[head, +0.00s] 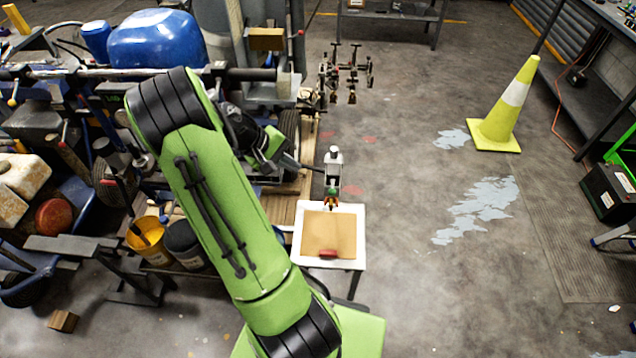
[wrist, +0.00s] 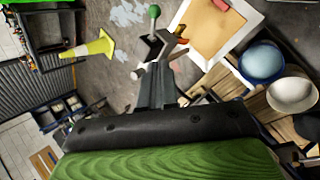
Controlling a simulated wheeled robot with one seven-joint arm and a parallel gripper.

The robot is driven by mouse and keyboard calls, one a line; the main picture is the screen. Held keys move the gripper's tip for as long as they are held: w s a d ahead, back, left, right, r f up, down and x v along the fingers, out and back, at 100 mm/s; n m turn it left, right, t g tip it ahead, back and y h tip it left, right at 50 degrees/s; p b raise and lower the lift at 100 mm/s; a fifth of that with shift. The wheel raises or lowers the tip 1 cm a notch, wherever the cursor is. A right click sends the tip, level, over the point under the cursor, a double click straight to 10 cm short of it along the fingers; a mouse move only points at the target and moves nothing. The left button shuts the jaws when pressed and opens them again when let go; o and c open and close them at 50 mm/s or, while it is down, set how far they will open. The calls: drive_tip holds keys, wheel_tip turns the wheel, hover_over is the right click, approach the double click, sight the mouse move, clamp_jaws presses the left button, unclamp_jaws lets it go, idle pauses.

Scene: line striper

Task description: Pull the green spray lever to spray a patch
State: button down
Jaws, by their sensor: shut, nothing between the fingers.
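In the head view a small green part (head: 331,191) shows just above the white-framed tray, below a grey-and-white fitting (head: 333,158); I cannot make out the whole lever there. My gripper (head: 318,169) reaches in from the left, close to the fitting. In the wrist view its narrow fingers (wrist: 156,72) are shut and empty, pointing toward the lever's base. The knob stands beyond the fingertips, apart from them. Whether the fingers touch the stem is unclear.
A white-framed tray (head: 297,247) with a tan surface and a red block (head: 328,253) lies below the lever. Pale paint patches (head: 480,208) mark the open floor to the right. A yellow cone (head: 505,105) stands farther off. Buckets and cluttered machine parts crowd the left.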

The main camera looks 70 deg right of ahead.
approach(332, 186)
wheel_tip(332, 186, down, 2)
drive_tip(key=w+d, duration=0.1)
drive_tip(key=s+f, duration=0.2)
drive_tip(key=s, duration=0.1)
drive_tip(key=shift+s+a+f, duration=0.15)
drive_tip(key=shift+s+a, duration=0.05)
drive_tip(key=shift+s, duration=0.05)
